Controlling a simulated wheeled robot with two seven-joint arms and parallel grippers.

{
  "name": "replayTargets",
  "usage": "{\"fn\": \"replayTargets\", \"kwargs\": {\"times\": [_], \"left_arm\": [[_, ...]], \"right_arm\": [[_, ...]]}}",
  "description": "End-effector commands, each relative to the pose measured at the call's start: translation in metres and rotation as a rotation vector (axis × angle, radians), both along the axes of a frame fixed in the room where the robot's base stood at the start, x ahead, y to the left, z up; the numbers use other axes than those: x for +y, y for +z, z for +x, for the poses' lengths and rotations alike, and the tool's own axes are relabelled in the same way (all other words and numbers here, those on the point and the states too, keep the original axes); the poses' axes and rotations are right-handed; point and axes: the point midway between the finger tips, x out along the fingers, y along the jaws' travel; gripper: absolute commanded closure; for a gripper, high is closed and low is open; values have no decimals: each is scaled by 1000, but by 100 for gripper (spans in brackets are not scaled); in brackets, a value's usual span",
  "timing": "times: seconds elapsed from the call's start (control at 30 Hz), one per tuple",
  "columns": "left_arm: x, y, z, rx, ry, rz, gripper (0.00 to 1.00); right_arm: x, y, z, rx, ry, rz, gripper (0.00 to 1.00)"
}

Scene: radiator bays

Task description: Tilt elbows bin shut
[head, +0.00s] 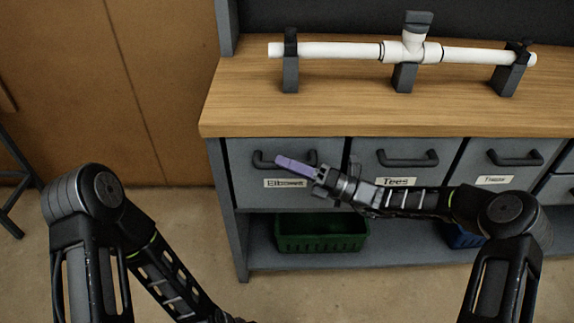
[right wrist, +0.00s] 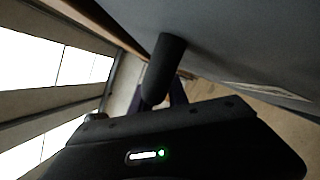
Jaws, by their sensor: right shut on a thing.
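The elbows bin (head: 245,185) is the grey, left-hand bin under the bench top, with a label reading "Elbows" and a dark bar handle (head: 259,161). Its front looks nearly in line with the bin beside it; I cannot tell exactly how far it is tilted. My right gripper (head: 292,164), with purple fingers, reaches across from the right and is shut on this handle, hiding its right part. In the right wrist view the dark handle (right wrist: 165,65) runs from the grey bin front into the jaws. My left arm hangs at lower left, its gripper out of view.
The tees bin (head: 395,160) and another labelled bin (head: 498,160) stand to the right. A green crate (head: 320,235) sits on the shelf below. A white pipe assembly (head: 340,50) rests on supports on the wooden bench top (head: 250,110).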

Motion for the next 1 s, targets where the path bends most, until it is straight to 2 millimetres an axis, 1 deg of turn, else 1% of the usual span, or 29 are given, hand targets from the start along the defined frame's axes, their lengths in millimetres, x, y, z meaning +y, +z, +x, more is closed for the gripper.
{"fn": "replayTargets", "kwargs": {"times": [0.03,0.13,0.57,0.6,0.87,1.0], "left_arm": [[0,3,0,0,0,0,33],[0,5,0,0,0,0,33],[0,5,0,0,0,0,33],[0,5,0,0,0,0,33],[0,5,0,0,0,0,33],[0,5,0,0,0,0,33]], "right_arm": [[0,2,2,8,-1,0,100],[0,2,3,20,-1,0,100],[-1,3,7,28,-6,2,100],[-1,3,7,28,-6,2,79],[-1,2,5,28,-3,0,59],[0,1,5,27,-2,1,59]]}}
